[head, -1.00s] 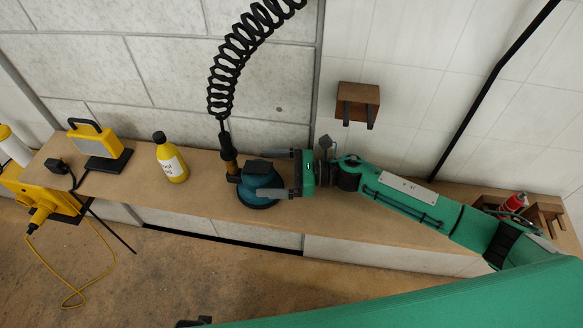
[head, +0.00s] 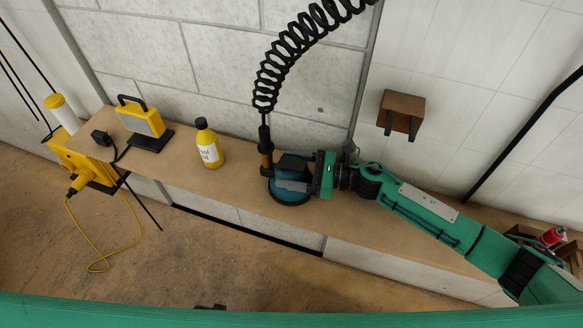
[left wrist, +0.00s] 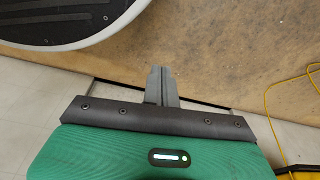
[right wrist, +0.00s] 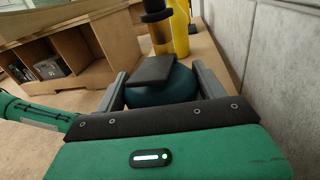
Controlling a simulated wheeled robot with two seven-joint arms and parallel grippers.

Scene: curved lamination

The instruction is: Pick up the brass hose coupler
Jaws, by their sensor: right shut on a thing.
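The coiled black hose (head: 285,60) comes down to a round blue sander (head: 288,196) on the wooden ledge. A brownish, brass-looking coupler (head: 265,147) sits at the hose's lower end, beside the sander. My right gripper (head: 304,177) is shut on the sander from the right, with the coupler just past its fingertips. In the right wrist view, the fingers (right wrist: 160,86) flank the sander's teal body (right wrist: 165,90) under a dark flat pad. My left gripper (left wrist: 161,86) is shut and empty, above the floor.
A yellow bottle (head: 208,146) and a yellow lamp (head: 142,118) stand left on the ledge (head: 235,190). A wooden wall bracket (head: 402,112) is above right. A red item (head: 552,236) lies at the far right. A yellow cable (head: 80,235) lies on the floor.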

